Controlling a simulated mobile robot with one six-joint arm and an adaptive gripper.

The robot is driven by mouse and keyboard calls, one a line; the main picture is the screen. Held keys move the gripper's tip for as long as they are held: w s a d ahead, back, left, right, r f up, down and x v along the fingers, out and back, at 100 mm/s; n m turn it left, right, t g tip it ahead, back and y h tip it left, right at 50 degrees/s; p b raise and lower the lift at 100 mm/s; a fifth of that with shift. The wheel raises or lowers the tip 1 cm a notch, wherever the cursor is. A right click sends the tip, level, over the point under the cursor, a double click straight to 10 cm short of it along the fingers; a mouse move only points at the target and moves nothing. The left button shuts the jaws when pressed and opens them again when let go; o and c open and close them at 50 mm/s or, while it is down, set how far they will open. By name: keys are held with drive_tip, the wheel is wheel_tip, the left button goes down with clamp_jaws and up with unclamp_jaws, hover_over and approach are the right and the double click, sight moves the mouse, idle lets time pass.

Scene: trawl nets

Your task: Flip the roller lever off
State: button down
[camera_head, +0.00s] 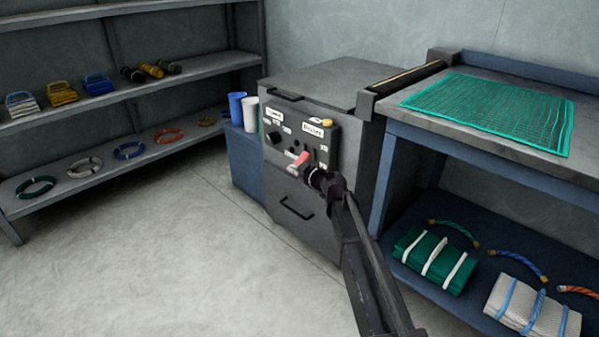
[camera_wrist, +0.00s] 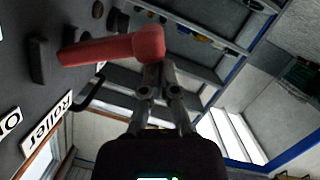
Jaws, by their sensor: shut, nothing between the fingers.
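The red roller lever (camera_head: 298,161) sticks out from the lower part of the dark control panel (camera_head: 285,133) on the grey cabinet. In the wrist view the lever (camera_wrist: 110,49) spans the upper left, with its thick end at the fingertips. My gripper (camera_head: 312,174) is shut and empty, right at the lever's end; it also shows in the wrist view (camera_wrist: 158,70). The fingers look touching or nearly touching the lever; I cannot tell which. A "Roller" label (camera_wrist: 47,123) and part of an "ON" label (camera_wrist: 10,122) show beside it.
A dark knob (camera_head: 273,139) and a yellow button (camera_head: 327,122) are on the same panel. A drawer handle (camera_head: 296,209) is below. A workbench (camera_head: 480,140) with green netting stands at right, shelves (camera_head: 110,165) at left. The floor in front is clear.

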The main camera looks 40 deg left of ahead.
idle(0.7)
drive_tip(key=shift+r, duration=0.1)
drive_tip(key=s+d+r+p, duration=0.4)
drive_tip(key=d+r+p, duration=0.1)
drive_tip(key=d, duration=0.4)
drive_tip(key=shift+s+r+p, duration=0.15)
drive_tip(key=shift+s+p, duration=0.1)
drive_tip(key=shift+p, duration=0.05)
idle(0.7)
